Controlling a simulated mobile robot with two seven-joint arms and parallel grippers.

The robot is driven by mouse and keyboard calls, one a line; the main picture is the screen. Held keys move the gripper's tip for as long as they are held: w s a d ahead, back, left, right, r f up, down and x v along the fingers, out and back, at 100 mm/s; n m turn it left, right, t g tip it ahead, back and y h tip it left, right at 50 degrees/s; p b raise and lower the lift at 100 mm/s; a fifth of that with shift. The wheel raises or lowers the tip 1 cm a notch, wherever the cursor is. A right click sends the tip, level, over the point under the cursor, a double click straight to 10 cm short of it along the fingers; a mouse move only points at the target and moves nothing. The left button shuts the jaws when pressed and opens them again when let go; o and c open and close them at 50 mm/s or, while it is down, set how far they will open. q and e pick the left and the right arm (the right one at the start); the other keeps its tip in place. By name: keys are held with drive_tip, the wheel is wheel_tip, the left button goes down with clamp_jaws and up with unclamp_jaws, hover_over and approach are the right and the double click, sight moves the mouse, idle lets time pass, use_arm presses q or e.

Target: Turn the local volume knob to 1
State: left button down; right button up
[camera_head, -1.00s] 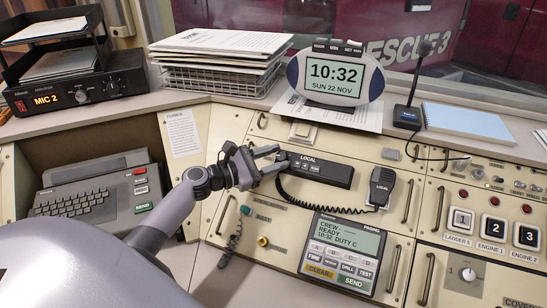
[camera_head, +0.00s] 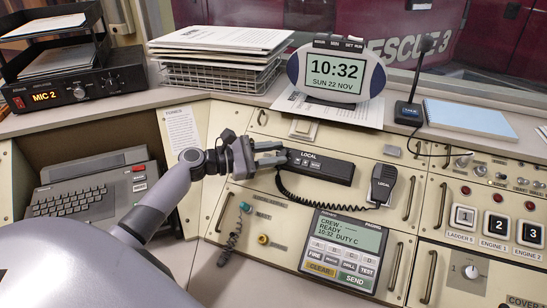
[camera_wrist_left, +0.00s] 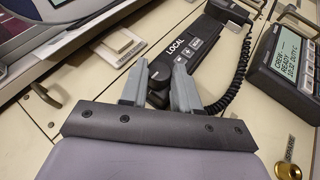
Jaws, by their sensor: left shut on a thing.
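The black LOCAL radio unit (camera_head: 325,168) is mounted on the cream console panel, with its label and small buttons facing up. It also shows in the wrist view (camera_wrist_left: 208,42). The dark round volume knob (camera_wrist_left: 160,73) is at the unit's near left end. My left gripper (camera_head: 283,155) comes in from the left, and its two grey fingers are shut on the knob, one on each side (camera_wrist_left: 160,80). The fingers partly hide the knob, and I cannot read its scale or setting. My right gripper is not in view.
A black handset (camera_head: 383,184) with a coiled cord (camera_head: 310,201) hangs right of the unit. A keypad terminal (camera_head: 344,247) sits below. The clock (camera_head: 335,74) stands on the ledge above. Metal drawer handles (camera_head: 407,200) stick out of the panel.

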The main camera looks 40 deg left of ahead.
use_arm(q)
drive_tip(key=m+g, duration=0.1)
drive_tip(key=m+g+h, duration=0.1)
drive_tip(key=m+g+b, duration=0.1)
drive_tip(key=m+g, duration=0.1)
drive_tip(key=shift+w+a+r+h, duration=0.2)
drive_tip(key=shift+w+a+h, duration=0.05)
drive_tip(key=shift+h, duration=0.15)
drive_tip(key=shift+w+r+m+g+b, duration=0.1)
drive_tip(key=shift+m+g+b, duration=0.1)
drive_tip(key=shift+m+g, duration=0.8)
drive_tip(key=shift+w+r+m+g+b, duration=0.1)
drive_tip(key=shift+m+g+b, duration=0.05)
drive_tip(key=shift+m+g, duration=0.8)
drive_tip(key=shift+g, duration=0.35)
drive_tip(key=c, duration=1.1)
unclamp_jaws()
drive_tip(key=shift+a, duration=0.1)
drive_tip(key=v, duration=0.7)
drive_tip(key=shift+b, duration=0.45)
